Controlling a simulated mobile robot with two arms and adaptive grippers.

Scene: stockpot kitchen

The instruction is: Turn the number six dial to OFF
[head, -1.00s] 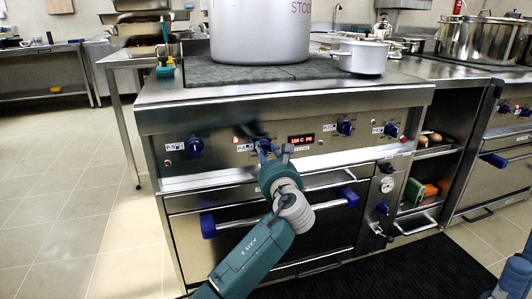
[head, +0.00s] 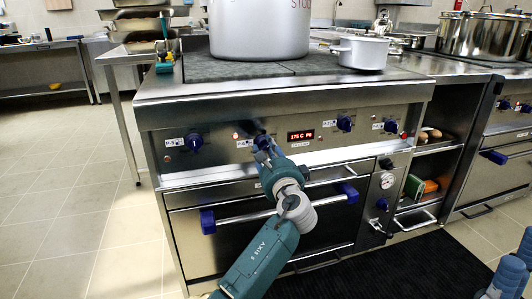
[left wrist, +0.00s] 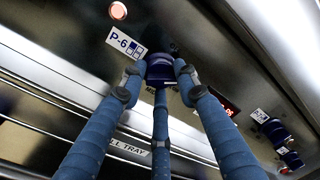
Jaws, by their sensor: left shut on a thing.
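The number six dial (left wrist: 160,68) is a dark blue knob beside a P-6 label (left wrist: 125,42) in the left wrist view. In the head view the dial (head: 262,141) is on the stove's front panel, partly hidden by my left gripper (head: 268,154). The blue fingers of my left gripper (left wrist: 159,85) are shut on the dial, one on each side and one below. The dial's pointer and markings are hidden or too small to read. Only blue parts of my right gripper (head: 508,275) show at the lower right edge, apart from the stove.
Right of the dial is a red-lit display (head: 301,136). Other blue dials include a left one (head: 194,143) and a right one (head: 345,124). An oven handle (head: 325,199) crosses below. A big stockpot (head: 258,30) and a smaller pot (head: 363,54) stand on top.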

